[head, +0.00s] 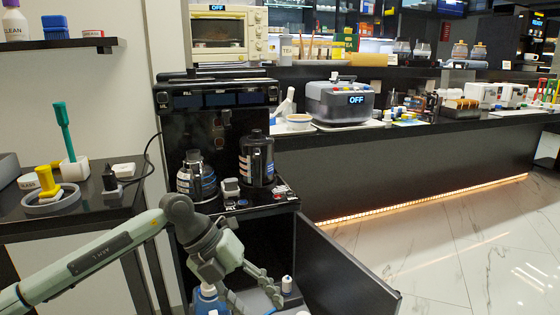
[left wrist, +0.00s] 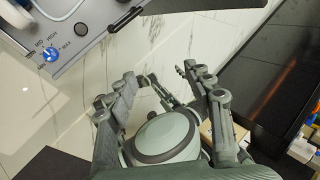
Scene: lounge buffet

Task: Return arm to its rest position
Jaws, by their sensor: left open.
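My left arm comes in from the left in the head view. It bends at a grey-green elbow and points down at its left gripper (head: 262,289), which is in front of the black machine, over the open black drawer or bin. I see nothing held. A blue container (head: 208,301) is partly hidden below the wrist.
The black machine (head: 215,130) holds a dark canister (head: 257,160) and a striped metal jar (head: 196,178). A side table (head: 100,212) stands left, near the arm. In the left wrist view a grey panel with knobs (left wrist: 68,35) is at upper left. Open floor (head: 450,240) lies right.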

